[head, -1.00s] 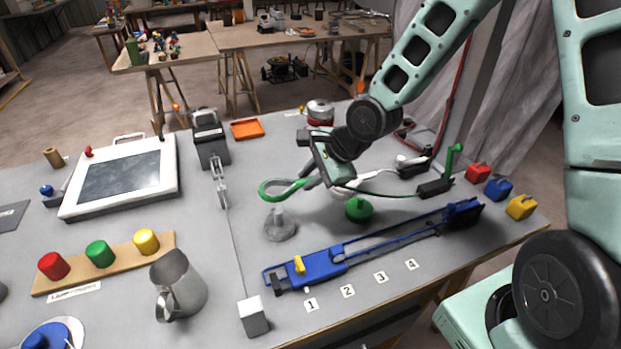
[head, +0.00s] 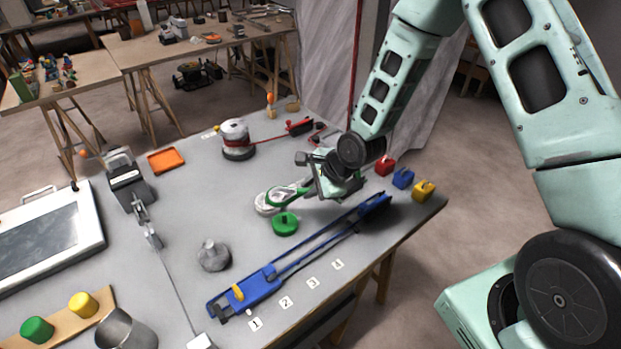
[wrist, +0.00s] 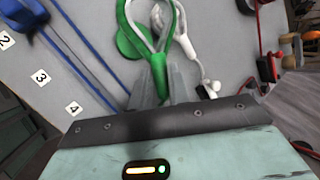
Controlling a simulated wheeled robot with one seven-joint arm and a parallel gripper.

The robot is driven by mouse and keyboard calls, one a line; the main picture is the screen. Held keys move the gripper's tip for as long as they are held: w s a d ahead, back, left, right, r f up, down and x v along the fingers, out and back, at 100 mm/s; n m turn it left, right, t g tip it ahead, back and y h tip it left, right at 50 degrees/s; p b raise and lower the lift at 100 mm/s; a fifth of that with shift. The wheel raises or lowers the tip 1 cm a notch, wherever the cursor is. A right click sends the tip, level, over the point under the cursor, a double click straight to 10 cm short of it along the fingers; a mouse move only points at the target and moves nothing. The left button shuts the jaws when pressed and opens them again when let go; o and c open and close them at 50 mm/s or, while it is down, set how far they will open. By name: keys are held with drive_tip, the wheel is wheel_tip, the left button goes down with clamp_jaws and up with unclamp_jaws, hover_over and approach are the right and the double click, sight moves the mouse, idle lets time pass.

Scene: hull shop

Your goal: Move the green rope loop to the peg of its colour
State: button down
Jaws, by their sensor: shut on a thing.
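The green rope loop (head: 286,196) hangs out to the left of my gripper (head: 312,188), which is shut on its near end. The wrist view shows the green loop (wrist: 126,14) stretched out beyond the fingers (wrist: 153,85). The green peg (head: 285,224), with a round base, stands on the bench just in front of the loop. In the wrist view the loop partly overlaps the green peg's disc (wrist: 128,42). They look apart, but the loop's exact height is hard to tell. A grey peg (head: 213,256) stands bare to the left.
A white cable (head: 264,206) lies behind the green peg. A long blue slide device (head: 262,284) runs along the front, beside numbered labels. Red, blue and yellow blocks (head: 403,178) sit at the right edge. A white-topped spool (head: 235,138) stands behind.

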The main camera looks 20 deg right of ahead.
drive_tip(key=f+b, duration=0.2)
drive_tip(key=f, duration=0.1)
drive_tip(key=f+b, duration=0.1)
drive_tip(key=b, duration=0.1)
drive_tip(key=shift+d+f, duration=0.35)
drive_tip(key=shift+f, duration=0.05)
drive_tip(key=shift+f+b, duration=1.15)
drive_tip(key=shift+f, duration=1.05)
idle(2.7)
idle(0.4)
drive_tip(key=c, duration=0.9)
unclamp_jaws()
drive_tip(key=shift+o, duration=0.2)
wheel_tip(320, 180, up, 8)
drive_tip(key=p, duration=0.6)
